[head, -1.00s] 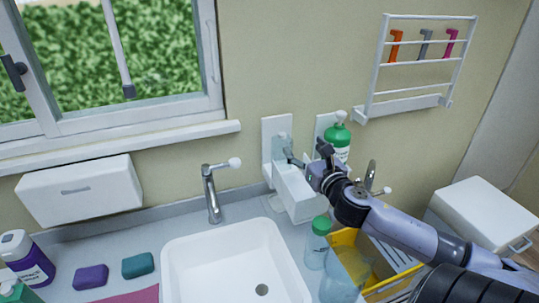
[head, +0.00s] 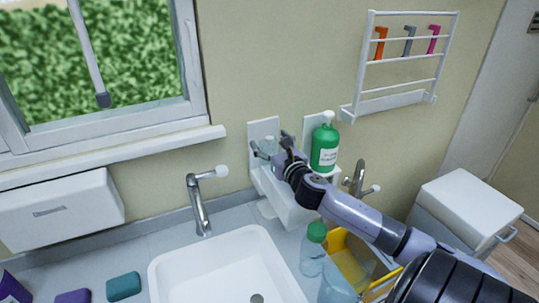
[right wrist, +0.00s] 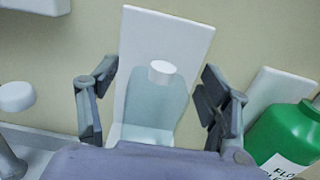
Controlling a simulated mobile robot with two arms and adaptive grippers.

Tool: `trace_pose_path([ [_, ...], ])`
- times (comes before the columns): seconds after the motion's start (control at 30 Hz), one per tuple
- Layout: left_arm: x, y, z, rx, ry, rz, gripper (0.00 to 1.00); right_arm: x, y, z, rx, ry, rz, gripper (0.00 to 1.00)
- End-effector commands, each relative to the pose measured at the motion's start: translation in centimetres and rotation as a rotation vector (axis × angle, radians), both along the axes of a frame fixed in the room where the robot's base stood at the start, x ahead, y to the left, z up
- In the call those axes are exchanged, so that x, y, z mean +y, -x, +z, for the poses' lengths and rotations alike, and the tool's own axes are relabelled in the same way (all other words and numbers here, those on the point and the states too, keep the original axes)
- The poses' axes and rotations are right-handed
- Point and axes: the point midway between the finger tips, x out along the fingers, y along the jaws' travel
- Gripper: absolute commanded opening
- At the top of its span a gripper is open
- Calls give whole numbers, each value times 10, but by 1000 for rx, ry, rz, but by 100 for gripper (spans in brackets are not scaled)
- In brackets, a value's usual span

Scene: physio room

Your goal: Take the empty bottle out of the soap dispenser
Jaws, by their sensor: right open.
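The soap dispenser has a white back plate (head: 262,127) on the wall and a white lower body (head: 285,203). A translucent pale bottle with a white cap (right wrist: 162,72) stands upright in it; its clear body (right wrist: 153,108) looks empty. In the head view the bottle (head: 269,145) is partly covered by my gripper. My right gripper (head: 273,147) is open in front of the dispenser. In the right wrist view its fingers (right wrist: 155,85) stand on either side of the bottle, with gaps showing. My left gripper is out of view.
A green bottle (head: 325,147) sits in a second dispenser close on the right. Below are a clear green-capped bottle (head: 313,250) and a yellow crate (head: 336,243). Taps flank the area, and the white sink (head: 172,278) is at lower left. A rack (head: 401,63) hangs above right.

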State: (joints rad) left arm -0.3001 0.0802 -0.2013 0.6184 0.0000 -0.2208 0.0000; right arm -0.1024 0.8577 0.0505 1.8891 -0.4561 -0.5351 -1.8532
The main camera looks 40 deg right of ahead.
Motion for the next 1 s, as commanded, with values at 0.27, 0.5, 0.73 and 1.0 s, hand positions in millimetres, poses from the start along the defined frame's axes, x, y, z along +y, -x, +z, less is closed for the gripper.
trace_pose_path([
  [0.27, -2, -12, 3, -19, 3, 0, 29, -1, -6, -1, 1, 1, 2, 72],
  [0.5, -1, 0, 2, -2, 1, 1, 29, -1, -6, -1, 1, 1, 2, 60],
  [0.73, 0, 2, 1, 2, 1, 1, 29, -1, -6, -1, 1, 1, 2, 44],
  [1.0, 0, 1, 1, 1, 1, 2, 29, -1, -6, -1, 1, 1, 2, 26],
])
